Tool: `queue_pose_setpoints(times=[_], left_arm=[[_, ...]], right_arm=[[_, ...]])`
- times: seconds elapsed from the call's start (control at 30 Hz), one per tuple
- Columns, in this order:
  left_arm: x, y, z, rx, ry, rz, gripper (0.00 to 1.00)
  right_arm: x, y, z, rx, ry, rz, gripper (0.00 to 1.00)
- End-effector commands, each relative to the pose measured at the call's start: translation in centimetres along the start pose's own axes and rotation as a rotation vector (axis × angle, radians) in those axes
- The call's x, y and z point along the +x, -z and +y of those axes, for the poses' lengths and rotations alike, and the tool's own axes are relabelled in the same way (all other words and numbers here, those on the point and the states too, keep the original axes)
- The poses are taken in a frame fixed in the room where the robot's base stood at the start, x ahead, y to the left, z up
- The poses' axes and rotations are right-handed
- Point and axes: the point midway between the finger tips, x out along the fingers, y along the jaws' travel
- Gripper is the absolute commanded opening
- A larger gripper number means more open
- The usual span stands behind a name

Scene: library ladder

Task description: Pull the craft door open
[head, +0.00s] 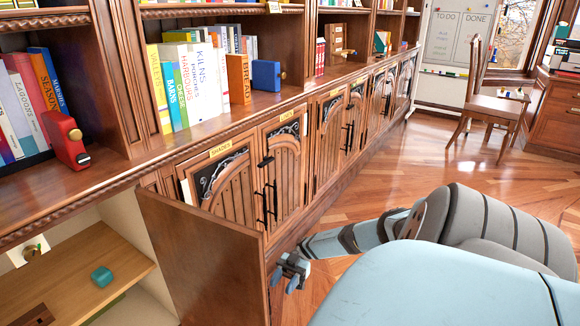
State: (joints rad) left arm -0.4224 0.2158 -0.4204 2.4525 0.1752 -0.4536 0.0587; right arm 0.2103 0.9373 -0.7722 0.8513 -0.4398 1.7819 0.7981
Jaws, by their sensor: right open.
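A brown cabinet door (207,262) stands swung out from the lower cabinets at front left, with its plain inner side toward me. Its front face, handle and any label are hidden, so I cannot read whether it is the craft door. The compartment to its left is exposed. My right gripper (291,271) is open and empty, low beside the door's free edge on the right. I cannot tell whether it touches the door. My left gripper is not in view.
The open compartment has a wooden shelf (75,278) with a teal block (102,276). Shut doors with black handles run along the row, one labelled SHADES (228,180). Books and a red box (65,138) stand above. Wooden floor (400,180) is clear toward a chair (490,105).

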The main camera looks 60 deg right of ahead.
Motion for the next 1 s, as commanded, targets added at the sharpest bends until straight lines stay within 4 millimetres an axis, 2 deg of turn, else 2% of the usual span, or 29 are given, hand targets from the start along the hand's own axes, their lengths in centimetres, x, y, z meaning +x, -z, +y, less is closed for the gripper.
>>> queue_pose_setpoints(times=[0.1,0.3,0.47,1.0], left_arm=[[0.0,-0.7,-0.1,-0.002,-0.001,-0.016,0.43],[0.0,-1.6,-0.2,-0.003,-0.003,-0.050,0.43],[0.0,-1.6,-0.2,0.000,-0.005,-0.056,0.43],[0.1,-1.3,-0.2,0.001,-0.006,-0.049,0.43]], right_arm=[[-2.4,-0.2,0.1,0.000,-0.003,-0.001,0.43],[-4.9,-0.2,0.1,-0.001,-0.001,-0.001,0.43],[-5.5,0.0,0.0,-0.001,0.000,0.000,0.43],[-5.5,0.0,0.0,0.000,0.000,0.000,0.43]])
